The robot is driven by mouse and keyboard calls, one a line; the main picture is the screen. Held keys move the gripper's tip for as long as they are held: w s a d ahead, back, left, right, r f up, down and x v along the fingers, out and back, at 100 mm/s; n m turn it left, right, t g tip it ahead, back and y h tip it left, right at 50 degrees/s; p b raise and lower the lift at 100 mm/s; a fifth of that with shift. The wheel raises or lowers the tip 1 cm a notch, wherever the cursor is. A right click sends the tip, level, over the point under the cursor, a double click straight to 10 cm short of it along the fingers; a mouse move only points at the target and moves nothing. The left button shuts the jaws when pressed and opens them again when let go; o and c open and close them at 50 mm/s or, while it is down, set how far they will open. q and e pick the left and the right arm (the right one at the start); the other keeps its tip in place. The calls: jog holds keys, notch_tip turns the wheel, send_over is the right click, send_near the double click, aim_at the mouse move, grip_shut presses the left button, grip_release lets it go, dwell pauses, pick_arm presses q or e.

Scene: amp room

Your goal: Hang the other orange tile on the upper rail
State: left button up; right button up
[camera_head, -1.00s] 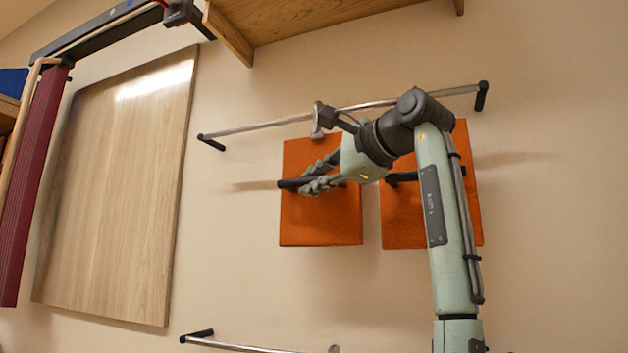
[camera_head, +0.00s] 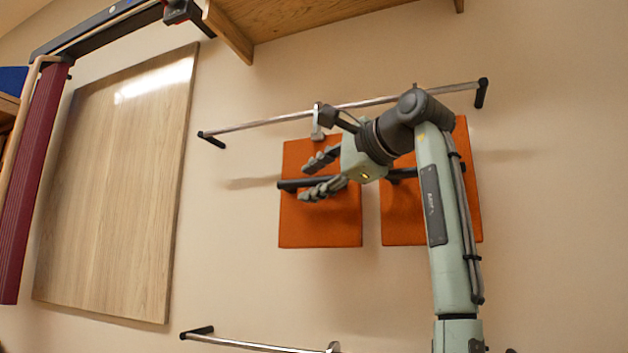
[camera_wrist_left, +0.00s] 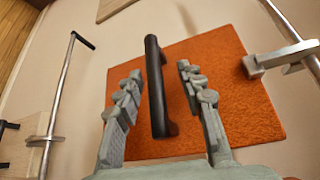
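Two square orange tiles are side by side on the wall below the upper rail (camera_head: 260,124). The left orange tile (camera_head: 320,225) has a black bar handle (camera_head: 289,184) and a metal hook (camera_head: 318,122) at its top, which appears to be over the rail. My left gripper (camera_head: 318,174) is open, its fingers on either side of that handle. In the wrist view the handle (camera_wrist_left: 156,85) stands between the spread fingers, with a gap on each side, and the tile (camera_wrist_left: 235,100) lies behind. My left arm partly hides the right orange tile (camera_head: 403,220) and its top. My right gripper is out of view.
A lower rail (camera_head: 235,344) runs along the bottom, with a metal hook piece (camera_head: 333,347) on it. A large wooden panel (camera_head: 115,200) is at left. A wooden shelf (camera_head: 310,15) juts out above. The wall at right is bare.

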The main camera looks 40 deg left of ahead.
pick_arm(q)
jog(key=shift+d, duration=0.2)
jog(key=v, duration=1.1)
jog(key=shift+s+d, duration=0.2)
jog(key=shift+d, duration=0.05)
